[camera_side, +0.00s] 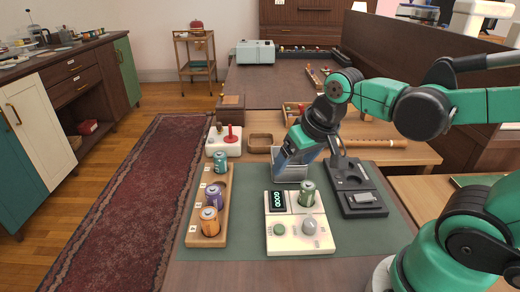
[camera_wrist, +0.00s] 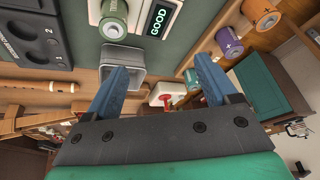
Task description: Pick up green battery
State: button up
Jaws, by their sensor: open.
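A green battery (camera_side: 307,194) stands upright on the white battery tester (camera_side: 285,240), whose display reads GOOD. In the wrist view the green battery (camera_wrist: 113,18) is at the top, beyond the left finger. A teal-green battery (camera_side: 220,161) stands in the far slot of the wooden tray (camera_side: 222,236); it also shows in the wrist view (camera_wrist: 190,78), near the right fingertip. A purple battery (camera_side: 214,196) and an orange battery (camera_side: 209,221) stand in the same tray. My gripper (camera_side: 294,162) is open and empty, with blue fingers (camera_wrist: 160,70), over the clear bin behind the tester, apart from the batteries.
The clear bin (camera_side: 290,168) stands behind the tester, close to my fingers. A dark grey device (camera_side: 358,200) lies right of the tester. A white block with a red knob (camera_side: 224,146) and a small wooden box (camera_side: 261,143) stand behind. The green mat is clear between tray and tester.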

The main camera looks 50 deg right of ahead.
aim_at(308, 185)
jog(key=d+m+g, duration=0.1)
jog(key=d+f+m+g, duration=0.1)
jog(key=m, duration=0.1)
jog(key=d+f+m+g, duration=0.1)
jog(key=shift+s+d+f+g, duration=0.1)
jog(key=shift+d+f+g, duration=0.15)
jog(key=shift+d+g, duration=0.15)
jog(key=shift+s+d+f+m+g, duration=0.15)
jog(key=shift+d+f+m+g, duration=0.3)
jog(key=shift+m, duration=0.35)
jog(key=shift+f, duration=2.8)
grip_shut()
jog(key=shift+r, duration=0.15)
